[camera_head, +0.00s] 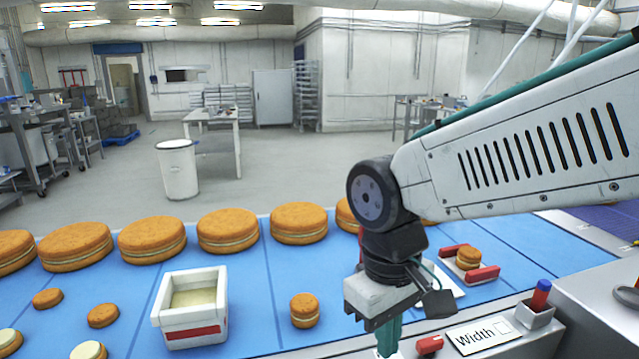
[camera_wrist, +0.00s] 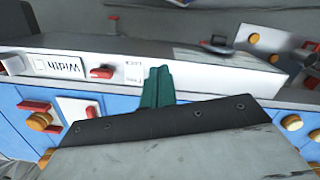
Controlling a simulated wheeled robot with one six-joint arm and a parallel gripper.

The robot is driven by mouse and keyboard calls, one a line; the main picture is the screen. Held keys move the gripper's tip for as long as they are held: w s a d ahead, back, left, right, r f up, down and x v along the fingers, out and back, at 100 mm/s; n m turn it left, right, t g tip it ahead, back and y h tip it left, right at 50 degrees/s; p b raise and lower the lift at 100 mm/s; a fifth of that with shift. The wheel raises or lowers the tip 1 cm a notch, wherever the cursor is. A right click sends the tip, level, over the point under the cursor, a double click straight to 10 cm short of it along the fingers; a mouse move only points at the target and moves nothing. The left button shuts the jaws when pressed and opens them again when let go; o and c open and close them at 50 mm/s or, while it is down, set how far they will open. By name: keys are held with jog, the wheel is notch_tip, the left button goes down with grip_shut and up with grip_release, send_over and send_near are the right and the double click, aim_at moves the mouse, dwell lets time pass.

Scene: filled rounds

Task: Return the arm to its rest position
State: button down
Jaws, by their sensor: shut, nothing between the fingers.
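My gripper (camera_head: 389,340) hangs from my arm at the right of the head view, pointing down at the near edge of the blue belt. Its green fingers are shut with nothing between them, and they also show in the wrist view (camera_wrist: 157,88). The fingertips are left of the red block (camera_head: 430,345) and the "Width" card (camera_head: 484,336). My arm reaches in from the upper right with its elbow bent over the belt.
The blue belt (camera_head: 245,300) carries a row of large filled rounds (camera_head: 228,230), a white box (camera_head: 191,335) and small rounds (camera_head: 304,311). Right of my gripper are a white gauge with red jaws around a small round (camera_head: 469,258) and a cup with a red-and-blue marker (camera_head: 539,297).

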jog(key=s+d+r+m+t, duration=0.1)
jog(key=s+d+m, duration=0.2)
jog(key=d, duration=0.5)
jog(key=s+d+r+m+t, duration=0.1)
jog(key=s+d+r+m, duration=0.1)
jog(key=s+d, duration=0.3)
jog(key=d+m, duration=0.1)
jog(key=d, duration=0.3)
jog(key=shift+d+m+y, duration=0.25)
jog(key=shift+m+y, duration=0.05)
jog(key=shift+s, duration=0.1)
